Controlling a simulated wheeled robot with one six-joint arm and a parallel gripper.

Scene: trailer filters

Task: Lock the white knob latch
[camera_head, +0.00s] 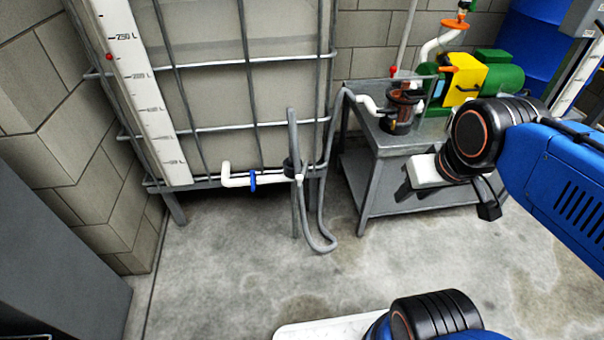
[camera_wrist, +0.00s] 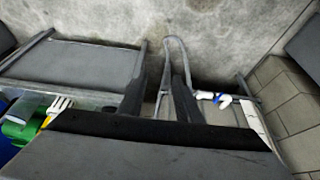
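I cannot single out a white knob latch for certain in either view. White pipework (camera_head: 238,180) with a blue ring valve (camera_head: 252,181) runs along the bottom of the caged tank, and it also shows at the right in the wrist view (camera_wrist: 206,96). A dark brown filter housing (camera_head: 401,108) with white pipe fittings stands on the grey metal table. My gripper (camera_head: 445,199) hangs in front of that table, below the filter housing and apart from it. In the wrist view, its two dark fingers (camera_wrist: 158,85) stand apart with nothing between them.
The caged tank (camera_head: 220,95) stands at the back left. A grey hose (camera_head: 322,243) loops to the floor between it and the metal table (camera_head: 375,205). A green and yellow pump (camera_head: 478,78) and a blue barrel (camera_head: 530,45) are at the back right. The concrete floor in front is clear.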

